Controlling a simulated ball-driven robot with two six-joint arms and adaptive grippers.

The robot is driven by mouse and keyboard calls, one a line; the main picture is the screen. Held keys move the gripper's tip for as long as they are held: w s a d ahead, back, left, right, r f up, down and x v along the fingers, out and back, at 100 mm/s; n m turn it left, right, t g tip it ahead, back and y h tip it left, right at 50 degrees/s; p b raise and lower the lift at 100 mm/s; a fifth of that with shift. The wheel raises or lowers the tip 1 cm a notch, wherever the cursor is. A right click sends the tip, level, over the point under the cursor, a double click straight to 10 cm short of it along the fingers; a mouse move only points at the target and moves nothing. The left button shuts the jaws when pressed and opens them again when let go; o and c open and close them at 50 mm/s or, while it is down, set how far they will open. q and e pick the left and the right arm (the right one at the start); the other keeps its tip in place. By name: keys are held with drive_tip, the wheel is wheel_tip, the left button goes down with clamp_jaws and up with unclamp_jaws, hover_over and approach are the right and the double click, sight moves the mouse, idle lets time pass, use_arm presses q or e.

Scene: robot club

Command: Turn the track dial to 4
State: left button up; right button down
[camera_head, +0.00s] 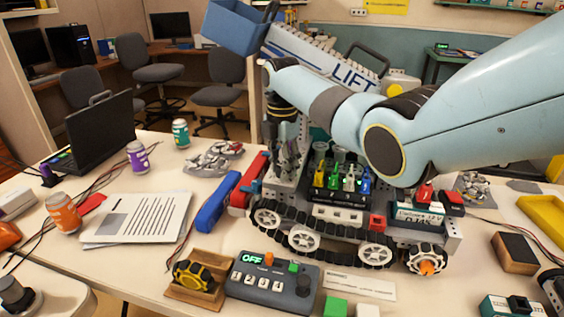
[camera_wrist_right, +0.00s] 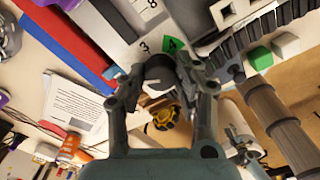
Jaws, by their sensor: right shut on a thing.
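My right gripper (camera_head: 287,165) reaches down onto the left end of the tracked robot (camera_head: 305,240) on the table. In the right wrist view its fingers are shut around a dark round knob (camera_wrist_right: 159,68), which appears to be the track dial. A printed 3 and a green-marked 4 (camera_wrist_right: 173,44) show on the pale plate beside the knob. The fingers hide much of the knob, and I cannot tell which number it points to. In the head view the dial is hidden behind the gripper. My left gripper is not in view.
A control box (camera_head: 270,283) reading OFF and a yellow-black wheel (camera_head: 194,275) in a wooden holder sit in front of the robot. A blue bar (camera_head: 217,203) and a red bar (camera_head: 248,184) lie left of it. Papers (camera_head: 140,220), cans and a laptop (camera_head: 97,130) fill the left side.

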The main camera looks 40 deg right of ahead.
drive_tip(key=m+p, duration=0.3)
drive_tip(key=m, duration=0.1)
drive_tip(key=shift+r, duration=0.15)
drive_tip(key=m+p, duration=0.1)
drive_tip(key=m, duration=0.2)
drive_tip(key=m+p, duration=0.1)
drive_tip(key=m, duration=0.2)
drive_tip(key=shift+m, duration=0.3)
drive_tip(key=m+p, duration=0.1)
drive_tip(key=m, duration=0.2)
drive_tip(key=shift+m, duration=0.3)
drive_tip(key=m+p, duration=0.1)
drive_tip(key=m, duration=0.2)
drive_tip(key=shift+m, duration=0.3)
drive_tip(key=m, duration=0.3)
drive_tip(key=shift+m, duration=0.3)
drive_tip(key=shift+m+p, duration=0.3)
drive_tip(key=shift+m, duration=1.3)
